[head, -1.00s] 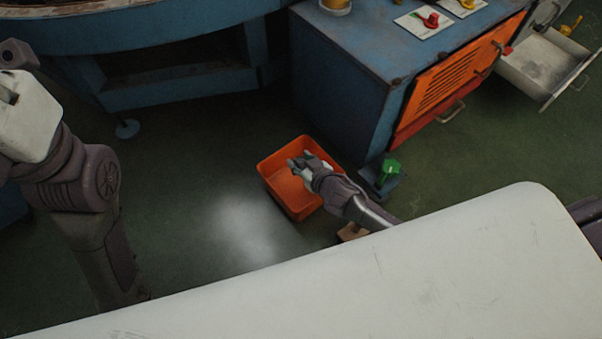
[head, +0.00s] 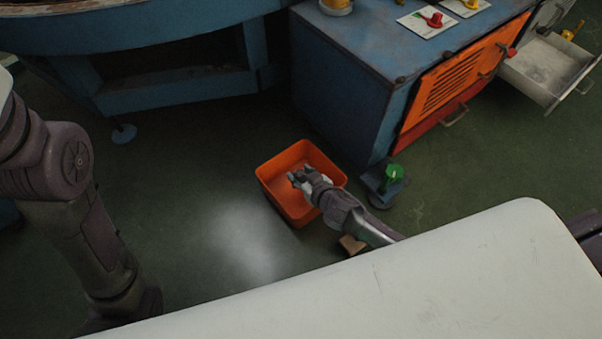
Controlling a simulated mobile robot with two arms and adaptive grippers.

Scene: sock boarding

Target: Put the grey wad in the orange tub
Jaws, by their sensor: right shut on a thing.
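The orange tub (head: 273,169) stands on the green floor in front of the blue cabinet, and its visible inside looks empty. My right gripper (head: 298,178) is over the tub, with its arm coming in from the lower right. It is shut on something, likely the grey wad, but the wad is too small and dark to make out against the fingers. My left arm (head: 75,200) is at the left edge, and its gripper is out of view.
A blue cabinet (head: 345,80) with an orange louvred door (head: 455,80) stands behind the tub. A green knob on a blue pedal-like base (head: 390,178) is right of the tub. A brown block (head: 352,245) lies near the white surface (head: 400,285). An open drawer (head: 545,68) is far right.

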